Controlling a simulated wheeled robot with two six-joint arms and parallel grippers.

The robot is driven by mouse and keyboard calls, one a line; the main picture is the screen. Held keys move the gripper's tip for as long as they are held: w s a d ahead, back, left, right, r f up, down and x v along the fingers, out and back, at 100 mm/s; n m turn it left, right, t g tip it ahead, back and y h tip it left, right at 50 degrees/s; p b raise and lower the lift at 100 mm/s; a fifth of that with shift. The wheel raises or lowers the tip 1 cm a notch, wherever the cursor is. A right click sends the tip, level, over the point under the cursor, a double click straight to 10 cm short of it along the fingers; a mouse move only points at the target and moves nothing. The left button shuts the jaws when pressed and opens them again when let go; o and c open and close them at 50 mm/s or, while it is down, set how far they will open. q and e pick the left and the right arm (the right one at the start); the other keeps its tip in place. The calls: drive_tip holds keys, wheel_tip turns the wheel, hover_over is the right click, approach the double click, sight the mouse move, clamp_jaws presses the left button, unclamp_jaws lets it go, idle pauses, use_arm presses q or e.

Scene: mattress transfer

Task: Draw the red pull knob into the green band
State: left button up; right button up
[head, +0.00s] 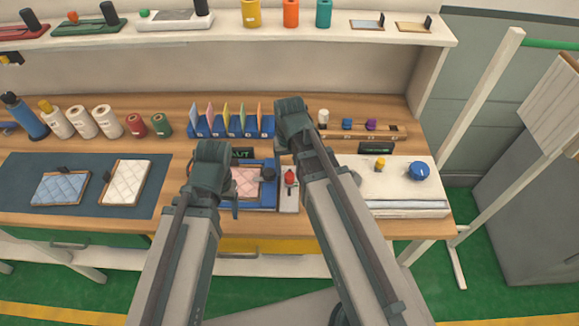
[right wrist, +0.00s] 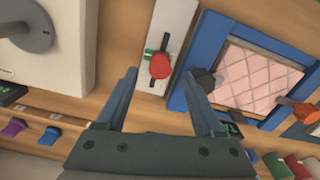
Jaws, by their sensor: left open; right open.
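The red pull knob (head: 290,178) stands on a narrow white slide plate (head: 289,203) near the front of the workbench. In the right wrist view the red knob (right wrist: 160,66) sits on a dark slot in the white plate (right wrist: 177,20). A small green band (right wrist: 149,54) shows beside the slot, partly hidden at the knob. My right gripper (head: 290,122) is open and empty above the bench; in its wrist view the fingers (right wrist: 162,82) lie either side of the knob, apart from it. My left gripper (head: 213,168) is open, left of the knob, fingertips mostly hidden.
A blue frame (head: 262,198) with a pink quilted pad (head: 245,182) and a dark knob (head: 268,174) lies left of the plate. A white box (head: 405,185) with a blue knob (head: 418,171) stands right. A blue card rack (head: 230,130) and a wooden peg rail (head: 385,133) stand behind.

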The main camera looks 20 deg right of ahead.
sight(289, 176)
use_arm(q)
wheel_tip(289, 176, up, 11)
drive_tip(key=p, duration=1)
use_arm(e)
wheel_tip(289, 176, up, 11)
use_arm(q)
drive_tip(key=shift+f, duration=0.1)
wheel_tip(289, 176, down, 7)
drive_tip(key=b, duration=0.7)
drive_tip(key=shift+f+b, duration=0.2)
drive_tip(key=shift+b, duration=0.1)
use_arm(e)
drive_tip(key=s+a+f+n+h, duration=0.1)
drive_tip(key=s+a+f+n, duration=0.3)
drive_tip(key=s+a+f, duration=0.3)
drive_tip(key=shift+s+a+f+n, duration=0.2)
drive_tip(key=shift+s+a+n, duration=0.2)
drive_tip(key=shift+s+a, duration=0.75)
drive_tip(key=shift+s+d, duration=0.1)
drive_tip(key=shift+s, duration=0.1)
